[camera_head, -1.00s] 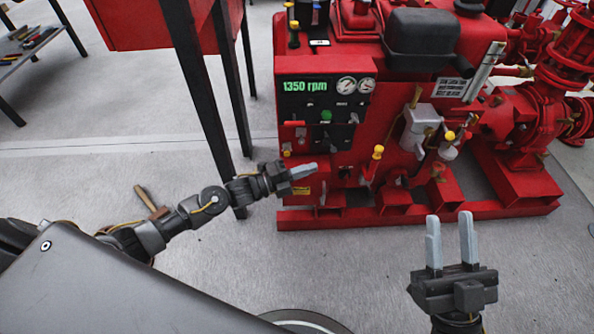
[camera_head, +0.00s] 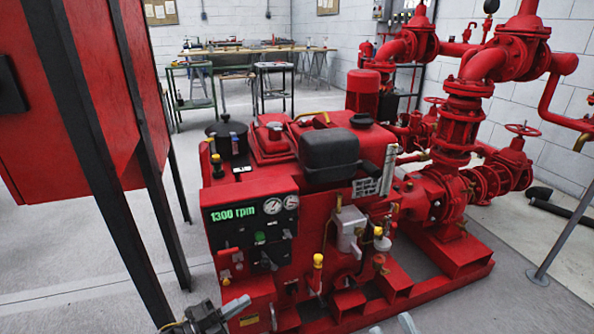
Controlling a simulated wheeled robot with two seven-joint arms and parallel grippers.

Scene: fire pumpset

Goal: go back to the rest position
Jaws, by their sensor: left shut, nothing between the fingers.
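The red fire pumpset (camera_head: 262,185) stands on the grey floor in the middle of the head view. Its front panel (camera_head: 225,238) has a green readout of 1300 rpm, two round gauges and a green button. My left gripper (camera_head: 236,307) is at the bottom edge, in front of the panel's lower part in the picture. Its fingers are together with nothing between them. My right gripper (camera_head: 392,327) shows only its two fingertips at the bottom edge, spread apart. Most of both arms is out of view.
A red cabinet (camera_head: 45,135) on black legs stands close at the left. Red pipes and valves (camera_head: 460,115) rise at the right. Workbenches (camera_head: 250,52) stand by the back wall. Bare floor lies at the left and behind the pumpset.

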